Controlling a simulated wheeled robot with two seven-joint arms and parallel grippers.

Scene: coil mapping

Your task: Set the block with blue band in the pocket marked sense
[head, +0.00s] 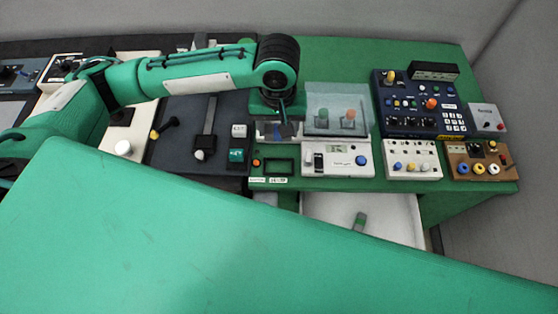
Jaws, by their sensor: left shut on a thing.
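My left gripper (283,117) points down over the green bench, just behind the panel with the pocket. It is shut on a small block with a dark blue part (285,131), mostly hidden by the fingers and wrist. I cannot tell whether the block touches the surface below it. A dark rectangular pocket (280,166) shows in the green panel in front of the gripper. Small white labels (278,180) sit along the panel's front edge, too small to read surely. My right gripper is not in view.
A white device with a small display (338,160) stands right of the pocket, with a clear box (339,97) behind it. Control boxes (420,104) crowd the right. A white tray (390,218) below holds a greenish block (359,221).

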